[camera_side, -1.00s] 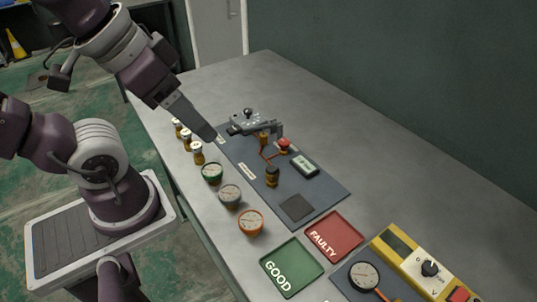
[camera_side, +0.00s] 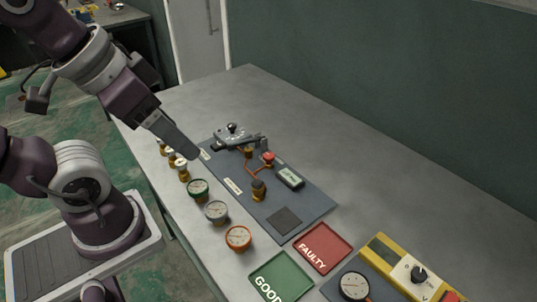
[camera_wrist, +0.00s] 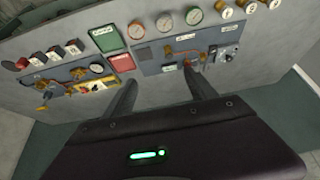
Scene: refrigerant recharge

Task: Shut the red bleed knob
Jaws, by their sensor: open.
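The red bleed knob (camera_side: 268,157) sits on the dark panel (camera_side: 315,208), at the end of orange piping beside a small grey display. It also shows in the wrist view (camera_wrist: 188,64), close to the tip of the right finger. My gripper (camera_side: 193,153) is above the panel's left end in the side view, apart from the knob. In the wrist view my gripper (camera_wrist: 160,76) has its two fingers spread, with nothing between them. The knob's turned position is too small to tell.
Gauges with green, grey and orange rims (camera_side: 238,238) line the panel's front edge, beside several small bottles (camera_side: 183,172). A green tray (camera_side: 281,277), a red tray (camera_side: 322,248) and a yellow meter (camera_side: 408,262) lie to the right. The table behind the panel is clear.

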